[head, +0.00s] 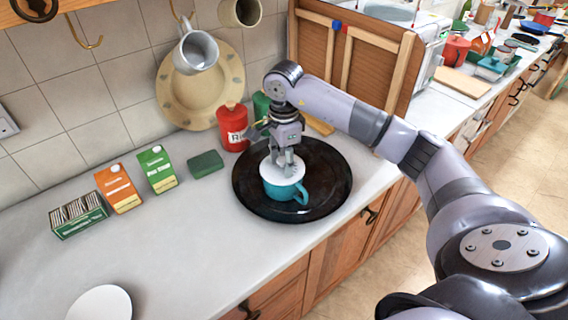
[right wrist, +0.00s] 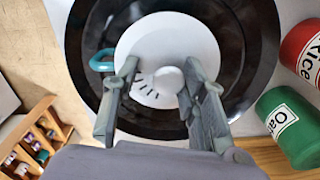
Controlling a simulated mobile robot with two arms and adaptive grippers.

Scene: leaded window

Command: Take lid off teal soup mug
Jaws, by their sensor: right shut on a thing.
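The teal soup mug (head: 283,190) stands upright on a round black tray (head: 325,196), its handle toward the right front. Its white lid (head: 296,166) is at the mug's mouth; I cannot tell whether it rests on the rim or is slightly raised. My right gripper (head: 285,165) points down from above, shut on the lid's knob. In the right wrist view, the fingers (right wrist: 158,88) flank the round knob (right wrist: 169,79), and the teal handle (right wrist: 102,61) shows beside the lid. The mug's inside is hidden. My left gripper is not in view.
A red rice canister (head: 232,128) and a green canister (head: 262,104) stand behind the tray. A green sponge-like block (head: 205,164), cartons (head: 117,188) and a tea box (head: 78,214) stand left. A white disc (head: 100,303) lies front left. Counter between is clear.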

